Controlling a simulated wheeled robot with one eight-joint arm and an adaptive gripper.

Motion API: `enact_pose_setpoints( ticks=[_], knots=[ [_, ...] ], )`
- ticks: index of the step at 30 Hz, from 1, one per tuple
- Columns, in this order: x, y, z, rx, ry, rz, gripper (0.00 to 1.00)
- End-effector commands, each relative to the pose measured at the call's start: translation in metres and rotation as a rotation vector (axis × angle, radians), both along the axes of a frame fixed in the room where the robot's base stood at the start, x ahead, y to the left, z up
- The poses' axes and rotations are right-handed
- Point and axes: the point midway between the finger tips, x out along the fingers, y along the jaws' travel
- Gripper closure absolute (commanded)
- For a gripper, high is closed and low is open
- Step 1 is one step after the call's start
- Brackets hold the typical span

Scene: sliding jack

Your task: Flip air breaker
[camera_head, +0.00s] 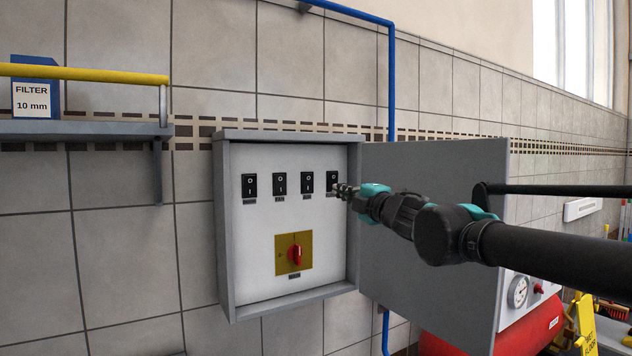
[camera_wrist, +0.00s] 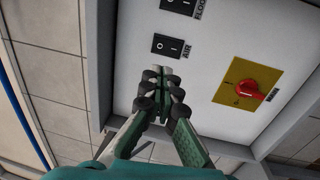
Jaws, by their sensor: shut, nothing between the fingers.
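The air breaker is a black rocker switch (camera_wrist: 167,46) labelled AIR in the wrist view. The white panel sits inside a grey box (camera_head: 222,230) whose door (camera_head: 430,240) stands open to the right.
A red rotary main switch (camera_head: 295,256) on a yellow plate is below. The box's side wall is close to my gripper. A blue pipe (camera_head: 390,90) runs behind, and a shelf (camera_head: 90,129) is at left.

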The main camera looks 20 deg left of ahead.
Motion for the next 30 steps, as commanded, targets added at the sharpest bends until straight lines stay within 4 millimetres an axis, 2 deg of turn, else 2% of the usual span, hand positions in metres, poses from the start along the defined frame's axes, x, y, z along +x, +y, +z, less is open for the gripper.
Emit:
enact_pose_setpoints(
  ticks=[8,24,30],
  knots=[
    [0.01,0.011,0.002,0.0,0.0,-0.001,1.0],
    [0.069,0.08,0.013,0.001,0.002,-0.001,1.0],
    [0.084,0.098,0.016,0.001,0.001,0.0,1.0]
  ],
)
